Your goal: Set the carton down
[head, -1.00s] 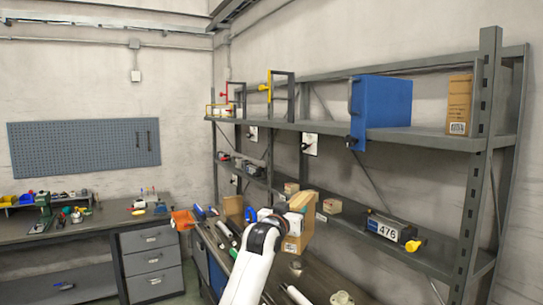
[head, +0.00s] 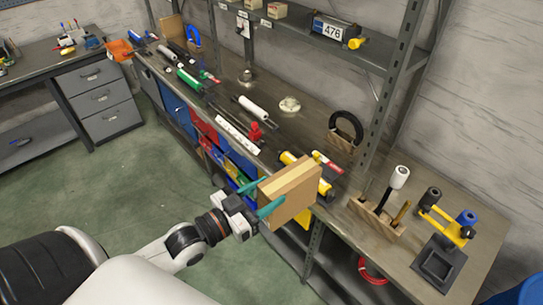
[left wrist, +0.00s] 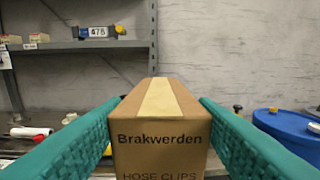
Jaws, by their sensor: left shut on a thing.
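The carton (head: 291,191) is a brown cardboard box with a paler tape strip. My left gripper (head: 262,196) is shut on it, with a teal finger on each side. In the head view the carton appears in front of the workbench (head: 315,105) edge, and I cannot tell its exact height. In the left wrist view the carton (left wrist: 160,130) stands between the teal fingers and reads "Brakwerden" and "HOSE CLIPS". Its underside is hidden. My right gripper is not in view.
A yellow tool (head: 300,165) lies behind the carton. A wooden holder (head: 376,218) and a yellow stand (head: 445,225) are to the right. A blue drum (left wrist: 290,128) is at the right in the wrist view. Bare bench shows near the round pale part (head: 289,105).

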